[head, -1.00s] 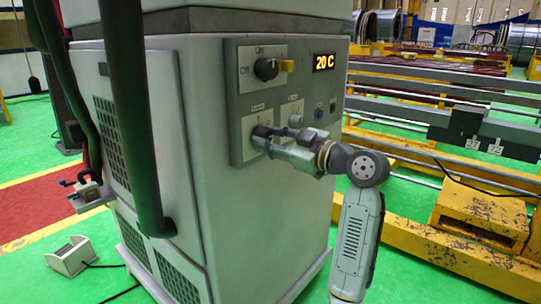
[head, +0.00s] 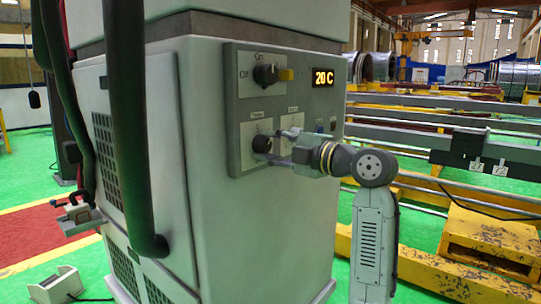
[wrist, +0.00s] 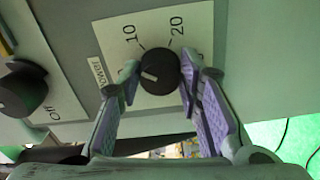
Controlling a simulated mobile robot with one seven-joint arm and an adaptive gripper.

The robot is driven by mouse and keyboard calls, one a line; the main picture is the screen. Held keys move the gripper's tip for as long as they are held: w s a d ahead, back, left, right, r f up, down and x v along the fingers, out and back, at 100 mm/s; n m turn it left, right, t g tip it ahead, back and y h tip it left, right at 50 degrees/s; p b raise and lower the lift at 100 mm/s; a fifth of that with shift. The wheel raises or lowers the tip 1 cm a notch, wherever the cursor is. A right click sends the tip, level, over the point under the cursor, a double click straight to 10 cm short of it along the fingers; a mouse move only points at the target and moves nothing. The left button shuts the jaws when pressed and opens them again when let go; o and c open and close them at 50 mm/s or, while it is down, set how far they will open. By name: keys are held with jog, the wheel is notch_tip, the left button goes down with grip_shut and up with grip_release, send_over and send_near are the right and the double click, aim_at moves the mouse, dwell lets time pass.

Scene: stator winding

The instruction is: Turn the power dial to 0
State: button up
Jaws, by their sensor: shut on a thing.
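The power dial is a round black knob (wrist: 160,72) with a pale mark on its face, on a white plate labelled Power (wrist: 97,70). The numbers 10 and 20 show around it; another number at the right is partly hidden by a finger. In the head view the dial (head: 262,143) shows at the tips of my gripper (head: 276,147), low on the panel.
A larger black On/Off knob (head: 266,75) sits above, with a yellow tab beside it. A display (head: 323,77) reads 20 C. A second dial plate (head: 291,124) is just right of the power dial, partly behind my gripper. A thick dark hose (head: 132,120) hangs at left.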

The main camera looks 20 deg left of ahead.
jog(key=n+b, duration=0.1)
jog(key=n, duration=0.2)
jog(key=shift+n, duration=0.3)
jog(key=shift+n+b, duration=0.6)
jog(key=shift+n, duration=1.1)
jog(key=shift+s, duration=0.1)
jog(key=o, duration=1.1)
jog(key=shift+o, duration=0.2)
jog(key=shift+d, duration=0.1)
jog(key=v, duration=1.1)
jog(key=shift+d, duration=0.4)
jog(key=shift+s, duration=0.1)
